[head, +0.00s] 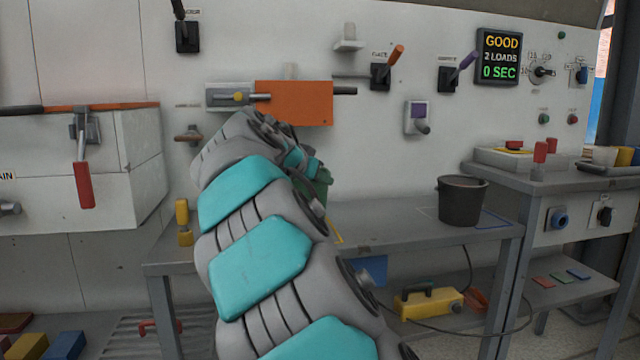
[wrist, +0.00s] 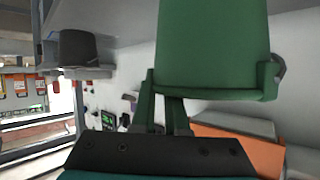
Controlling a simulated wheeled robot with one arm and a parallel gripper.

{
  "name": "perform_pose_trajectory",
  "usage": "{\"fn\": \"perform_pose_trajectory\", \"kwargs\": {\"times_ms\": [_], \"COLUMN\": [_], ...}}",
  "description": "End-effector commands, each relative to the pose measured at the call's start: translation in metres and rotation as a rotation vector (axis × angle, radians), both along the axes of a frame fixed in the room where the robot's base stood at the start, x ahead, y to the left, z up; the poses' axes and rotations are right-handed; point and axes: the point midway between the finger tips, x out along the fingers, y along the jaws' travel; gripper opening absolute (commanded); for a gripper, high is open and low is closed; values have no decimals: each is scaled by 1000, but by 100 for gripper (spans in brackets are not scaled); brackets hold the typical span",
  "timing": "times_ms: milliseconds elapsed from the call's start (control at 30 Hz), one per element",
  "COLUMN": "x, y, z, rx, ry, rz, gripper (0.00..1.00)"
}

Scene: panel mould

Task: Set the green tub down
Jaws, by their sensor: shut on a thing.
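The green tub (head: 322,186) shows only in part in the head view, behind my arm and over the grey bench (head: 385,222). In the wrist view the green tub (wrist: 212,45) is large and close, its rim toward the bottom of the picture and a handle lug at its right. My gripper (wrist: 162,92) is shut on the tub at its rim side. In the head view my arm hides most of the gripper. I cannot tell whether the tub's base touches the bench.
A dark grey bucket (head: 461,203) stands on the bench's right part, beside blue floor-like outline marks. A yellow-handled tool (head: 183,222) stands at the bench's left end. An orange block (head: 294,102) juts from the wall behind. The bench between arm and bucket is clear.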

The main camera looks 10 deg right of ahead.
Motion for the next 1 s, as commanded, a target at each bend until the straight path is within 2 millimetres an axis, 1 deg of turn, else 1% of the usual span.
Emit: {"fn": "perform_pose_trajectory", "kwargs": {"times_ms": [33,100,267,533,767,900,933,1000], "x": [7,12,16,16,16,16,16,16], "y": [-1,-2,-2,-3,-2,-2,-2,-2], "z": [1,0,-5,-38,-37,-41,-41,-40], "rx": [1,1,0,1,2,1,1,1], "ry": [3,2,0,2,0,-1,0,0], "rz": [-1,-2,-2,-4,-2,-2,-1,-1], "gripper": [0,0,0,0,0,0,14,21]}}
